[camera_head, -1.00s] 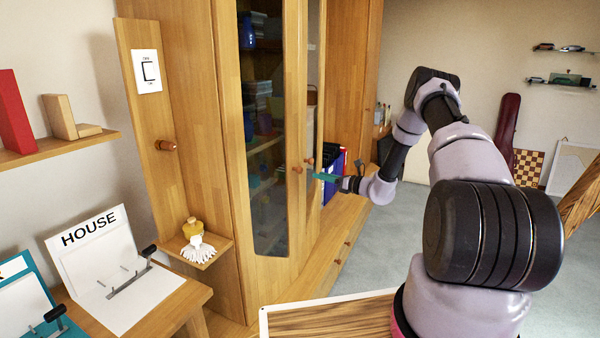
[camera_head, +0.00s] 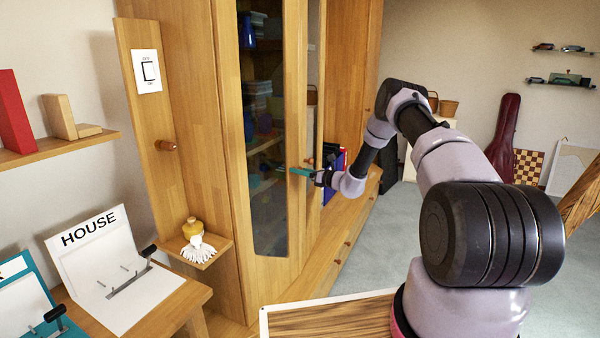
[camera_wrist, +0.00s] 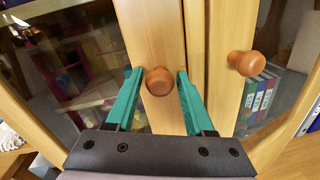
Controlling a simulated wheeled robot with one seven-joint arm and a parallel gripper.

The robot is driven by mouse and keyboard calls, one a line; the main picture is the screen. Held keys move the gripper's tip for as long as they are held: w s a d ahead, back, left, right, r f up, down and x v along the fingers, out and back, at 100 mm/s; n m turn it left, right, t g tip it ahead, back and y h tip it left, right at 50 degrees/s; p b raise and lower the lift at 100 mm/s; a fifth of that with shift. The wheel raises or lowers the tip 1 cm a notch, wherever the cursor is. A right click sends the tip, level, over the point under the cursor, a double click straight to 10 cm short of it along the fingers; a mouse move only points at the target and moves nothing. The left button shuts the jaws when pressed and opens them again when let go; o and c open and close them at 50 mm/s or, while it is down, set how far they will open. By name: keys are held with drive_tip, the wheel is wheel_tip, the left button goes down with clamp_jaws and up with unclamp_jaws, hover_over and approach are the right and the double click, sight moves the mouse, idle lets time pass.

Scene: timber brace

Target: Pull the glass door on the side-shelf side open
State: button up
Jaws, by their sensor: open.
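The glass door on the side-shelf side (camera_head: 268,120) is the left door of the wooden cabinet and looks shut. Its round brown knob (camera_wrist: 158,81) shows in the wrist view between the two teal fingers of my gripper (camera_wrist: 159,76). The fingers are open, one on each side of the knob, with a gap on both sides. In the head view my gripper (camera_head: 301,171) is at the door's knob edge and hides that knob. The other door's knob (camera_wrist: 246,63) is to the right, outside the fingers; it also shows in the head view (camera_head: 310,161).
A wood-topped surface (camera_head: 330,318) stands in front of the cabinet. Open grey floor (camera_head: 365,255) lies to the right.

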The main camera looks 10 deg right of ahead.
drive_tip(key=shift+c, duration=0.2)
clamp_jaws()
idle(1.1)
